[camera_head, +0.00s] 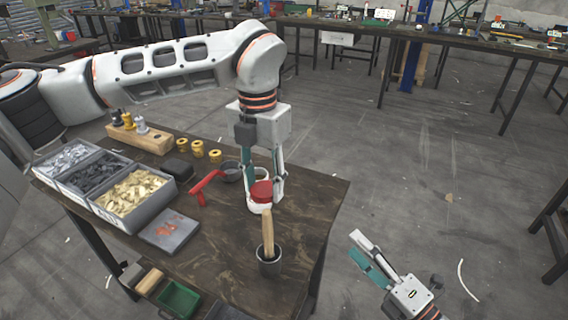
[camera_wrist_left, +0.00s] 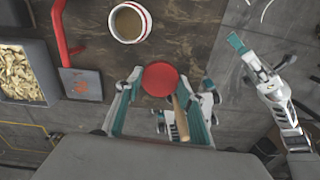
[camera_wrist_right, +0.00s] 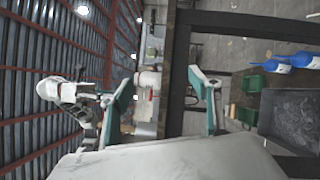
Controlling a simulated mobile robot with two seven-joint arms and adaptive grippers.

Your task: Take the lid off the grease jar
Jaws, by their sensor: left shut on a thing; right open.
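The grease jar is a white cup; in the left wrist view its open mouth (camera_wrist_left: 147,27) shows brown grease inside. In the head view the jar (camera_head: 257,209) stands on the table, partly hidden behind the lid and the fingers. The round red lid (camera_wrist_left: 160,78) is off the jar, gripped between the fingers of my left gripper (camera_head: 263,190); it overlaps the jar in the head view. How high it is held is hard to tell. My right gripper (camera_head: 358,247) is open and empty, off the table's right side.
A dark pot with a wooden handle (camera_head: 268,232) stands in front of the jar. A red tool (camera_head: 204,186), a flat grey pad (camera_head: 169,231) and a bin of brass parts (camera_head: 133,193) lie to the left. The table's right part is clear.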

